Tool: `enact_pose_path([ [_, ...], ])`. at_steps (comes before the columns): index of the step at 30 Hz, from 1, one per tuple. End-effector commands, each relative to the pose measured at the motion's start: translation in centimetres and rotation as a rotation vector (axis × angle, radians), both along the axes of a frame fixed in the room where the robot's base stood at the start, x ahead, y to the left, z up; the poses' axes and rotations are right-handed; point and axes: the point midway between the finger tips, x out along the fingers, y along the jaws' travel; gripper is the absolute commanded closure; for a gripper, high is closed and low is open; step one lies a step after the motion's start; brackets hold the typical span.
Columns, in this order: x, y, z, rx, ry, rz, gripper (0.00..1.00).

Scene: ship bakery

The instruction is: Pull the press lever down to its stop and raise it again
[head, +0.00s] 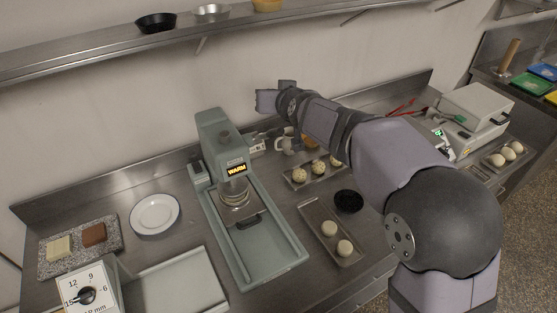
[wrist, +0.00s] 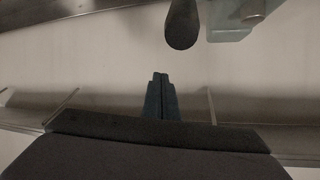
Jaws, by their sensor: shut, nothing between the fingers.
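The press (head: 222,130) is a grey-green machine with a lit WARM display, a round head and a long base tray. My wrist is to the right of its top in the head view; I cannot make out the fingers or the lever there. In the wrist view my gripper (wrist: 161,80) is shut and empty. A dark, round-ended handle (wrist: 182,27), apparently the press lever, is just above and right of the fingertips, with a visible gap. Part of the grey-green press body (wrist: 232,32) shows at the top right.
A wall shelf (head: 110,58) with pans runs above. A white plate (head: 154,214) and a board with two blocks (head: 66,262) lie left. A white jug (head: 285,144), dough-ball trays (head: 344,258) and a black round item (head: 348,201) lie right of the press.

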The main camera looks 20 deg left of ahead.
Motion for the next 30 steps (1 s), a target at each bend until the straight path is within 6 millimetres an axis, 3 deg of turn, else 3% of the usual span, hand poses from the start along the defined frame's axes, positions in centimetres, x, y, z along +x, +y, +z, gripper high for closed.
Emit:
enact_pose_path([
  [1, 0.7, -1.4, -0.9, 0.043, -0.034, -0.061, 1.00],
  [6, 2.7, -7.5, -1.1, 0.175, -0.179, -0.303, 1.00],
  [9, 2.9, -11.7, -1.7, 0.205, -0.275, -0.437, 1.00],
  [11, 2.5, -12.9, -3.3, 0.151, -0.360, -0.464, 1.00],
  [20, -1.1, -12.2, -7.9, -0.256, -0.797, -0.390, 1.00],
  [30, -9.4, -9.1, -13.7, -0.658, -1.320, -0.343, 1.00],
])
